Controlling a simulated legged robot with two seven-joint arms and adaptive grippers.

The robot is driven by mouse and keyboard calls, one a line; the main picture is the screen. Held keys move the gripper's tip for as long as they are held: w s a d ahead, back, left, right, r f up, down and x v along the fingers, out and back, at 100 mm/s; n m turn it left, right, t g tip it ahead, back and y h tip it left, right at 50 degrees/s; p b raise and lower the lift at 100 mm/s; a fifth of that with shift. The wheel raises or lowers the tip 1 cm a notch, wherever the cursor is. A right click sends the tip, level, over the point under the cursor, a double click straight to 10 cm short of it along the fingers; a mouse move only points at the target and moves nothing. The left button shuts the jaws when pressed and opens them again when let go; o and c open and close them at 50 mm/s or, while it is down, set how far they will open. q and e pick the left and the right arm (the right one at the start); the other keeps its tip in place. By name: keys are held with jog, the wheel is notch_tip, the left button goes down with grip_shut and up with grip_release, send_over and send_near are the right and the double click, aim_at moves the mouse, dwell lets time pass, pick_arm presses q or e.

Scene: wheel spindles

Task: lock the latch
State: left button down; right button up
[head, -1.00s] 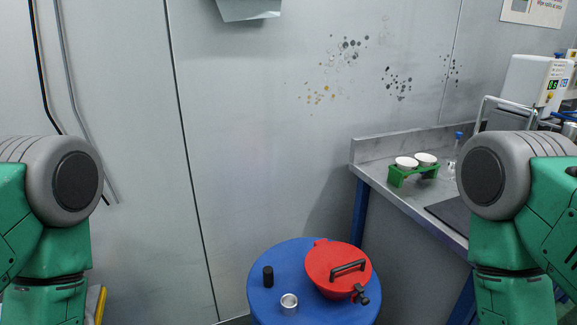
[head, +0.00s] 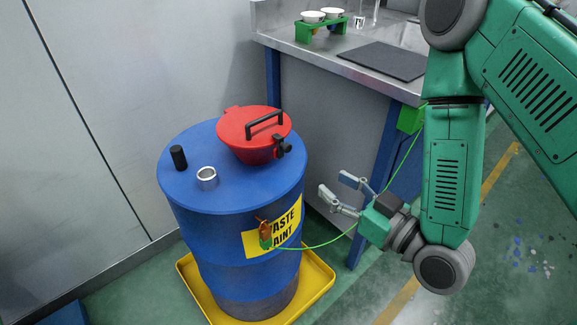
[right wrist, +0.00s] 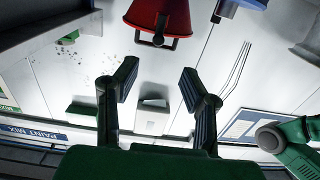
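A red funnel (head: 243,133) with a black bar handle on its lid sits on top of the blue drum (head: 205,235). A small black latch (head: 283,148) is on the funnel's right side; whether it is locked cannot be told. The funnel also shows upside down at the top of the right wrist view (right wrist: 172,14). My right gripper (head: 335,185) is open and empty, to the right of the drum and below the latch, apart from both. Its spread fingers also show in the right wrist view (right wrist: 158,78). My left gripper is out of view.
A black cap (head: 178,157) and a silver ring (head: 206,178) are on the drum top. A green wire (head: 330,243) runs from a copper-coloured clamp (head: 265,233) on the drum past my right gripper. The drum stands in a yellow tray (head: 317,285). A metal bench (head: 275,30) is behind.

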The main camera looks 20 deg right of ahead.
aim_at(289, 147)
jog(key=x, duration=0.4)
jog(key=b+x, duration=0.1)
jog(key=x, duration=0.4)
jog(key=b+x, duration=0.1)
jog(key=x, duration=0.3)
jog(key=shift+w+r, duration=0.35)
jog(key=shift+w, duration=0.1)
grip_shut()
jog(key=p, duration=0.3)
jog(key=shift+w+a+r+g+h, duration=0.1)
jog(key=shift+w+r+g+h, duration=0.05)
jog(key=shift+r+g+h, duration=0.2)
jog(key=shift+w+f+g+p, duration=0.1)
jog(key=shift+g+p, duration=0.25)
jog(key=shift+p, duration=0.45)
